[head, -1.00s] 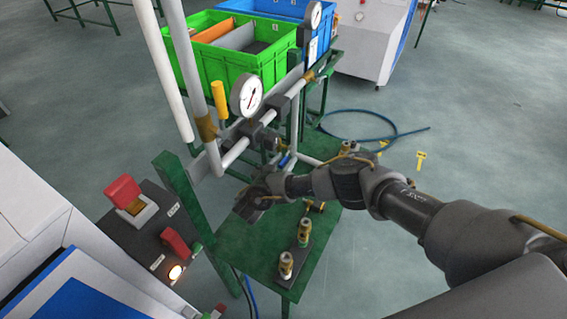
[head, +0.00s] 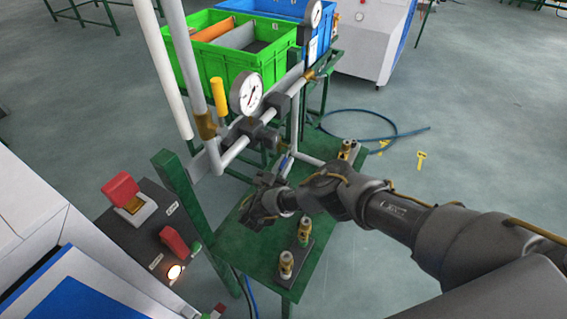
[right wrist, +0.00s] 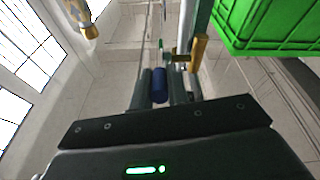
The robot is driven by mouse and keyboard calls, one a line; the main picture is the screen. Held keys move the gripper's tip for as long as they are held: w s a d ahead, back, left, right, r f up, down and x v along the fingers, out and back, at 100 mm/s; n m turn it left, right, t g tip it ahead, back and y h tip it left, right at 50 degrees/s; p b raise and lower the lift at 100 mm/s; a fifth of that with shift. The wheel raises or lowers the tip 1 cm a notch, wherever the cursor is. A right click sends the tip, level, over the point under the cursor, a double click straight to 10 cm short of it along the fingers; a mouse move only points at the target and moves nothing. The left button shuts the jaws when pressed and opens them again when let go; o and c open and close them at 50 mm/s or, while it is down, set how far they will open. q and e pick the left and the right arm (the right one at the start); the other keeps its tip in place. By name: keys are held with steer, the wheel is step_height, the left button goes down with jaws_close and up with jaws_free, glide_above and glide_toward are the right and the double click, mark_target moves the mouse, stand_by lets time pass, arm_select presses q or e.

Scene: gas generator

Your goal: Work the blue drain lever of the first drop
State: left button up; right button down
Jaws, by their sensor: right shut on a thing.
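The blue drain lever (right wrist: 160,86) shows in the right wrist view as a short blue cylinder between my two fingers. My right gripper (right wrist: 160,90) is shut on it. In the head view the right gripper (head: 262,203) is below the pipe, over the green table, and hides most of its own grip. A small blue part (head: 286,164) shows just above it beside the pipework; I cannot tell whether it is the same lever. Past the fingertips in the wrist view are a brass-coloured fitting (right wrist: 198,53) and a thin pipe. My left gripper is not in view.
The pipe carries a round gauge (head: 246,91) and a yellow handle (head: 218,92). Brass fittings (head: 286,265) stand on the green table (head: 236,245). A green crate (head: 240,72) is behind. A panel with red switches (head: 174,242) is at left. A blue hose (head: 352,137) lies on the floor.

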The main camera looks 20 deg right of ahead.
steer(key=shift+f+t+h, duration=0.3)
steer(key=shift+f, duration=0.05)
steer(key=c, duration=1.4)
jaws_free()
steer(key=shift+o, duration=0.2)
